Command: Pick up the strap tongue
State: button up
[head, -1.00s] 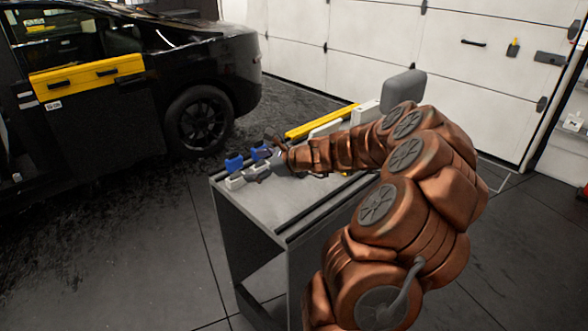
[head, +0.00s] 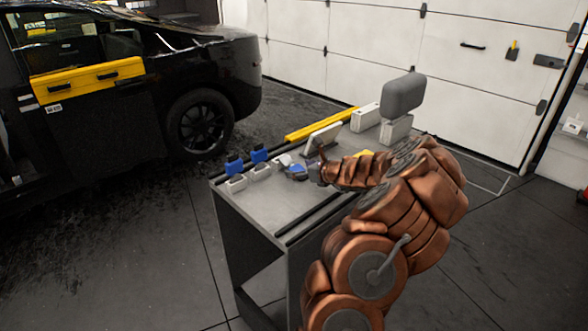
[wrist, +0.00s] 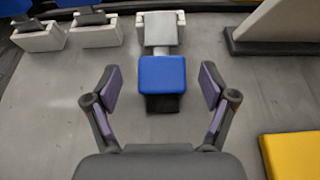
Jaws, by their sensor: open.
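A piece with a blue block (wrist: 163,75) and a grey plate (wrist: 160,32) lies ahead in the wrist view; I take it as the strap tongue. A black part shows at the blue block's near edge. The grey plate reaches to a small white base (wrist: 183,17) beyond it. My gripper (wrist: 156,82) is open, with one finger on each side of the blue block and clear gaps between. In the head view the blue block (head: 296,169) shows just left of my gripper (head: 308,170), over the bench top.
Two more blue pieces stand upright in white bases (head: 236,184) (head: 260,173) to the left on the bench (head: 275,205). A tilted pale panel (head: 322,138) stands behind, and a yellow block (wrist: 293,152) lies to the right. A long yellow bar (head: 318,124) runs along the far edge.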

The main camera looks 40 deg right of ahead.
aim_at(296, 168)
jog(key=shift+x, duration=1.65)
jog(key=shift+d, duration=0.1)
jog(key=c, duration=1.4)
jog(key=shift+o, duration=0.2)
